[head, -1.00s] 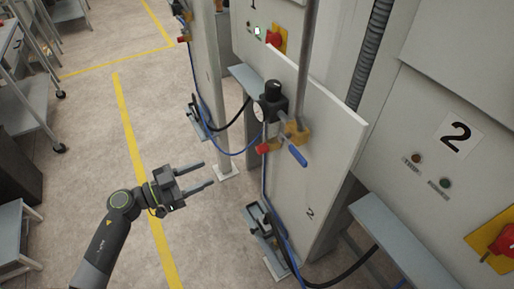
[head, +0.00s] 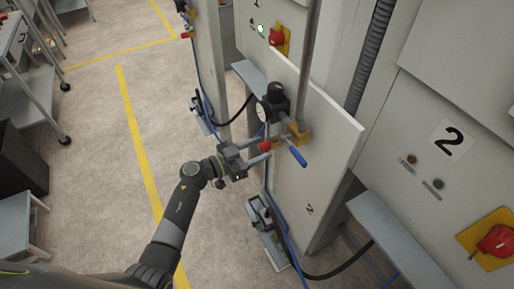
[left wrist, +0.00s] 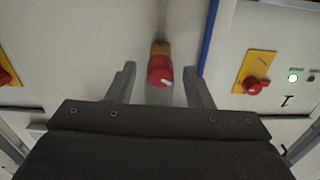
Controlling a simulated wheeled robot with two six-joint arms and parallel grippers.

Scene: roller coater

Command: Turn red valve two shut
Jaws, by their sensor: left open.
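The red valve knob (head: 265,146) sits on a small brass fitting beside the black regulator (head: 275,100), on the edge of the white panel marked 2 (head: 320,160). In the left wrist view the red knob (left wrist: 160,72) faces the camera, with a white mark on its face. My left gripper (head: 266,151) is open, with a finger on either side of the knob. In the left wrist view the left gripper (left wrist: 158,82) shows gaps between knob and fingers. My right gripper is not in view.
A blue-handled lever (head: 297,156) sticks out right of the knob. Blue hoses run down the panel. A red switch on a yellow plate (head: 497,240) is on the cabinet at right. Another red valve (head: 187,35) is farther back.

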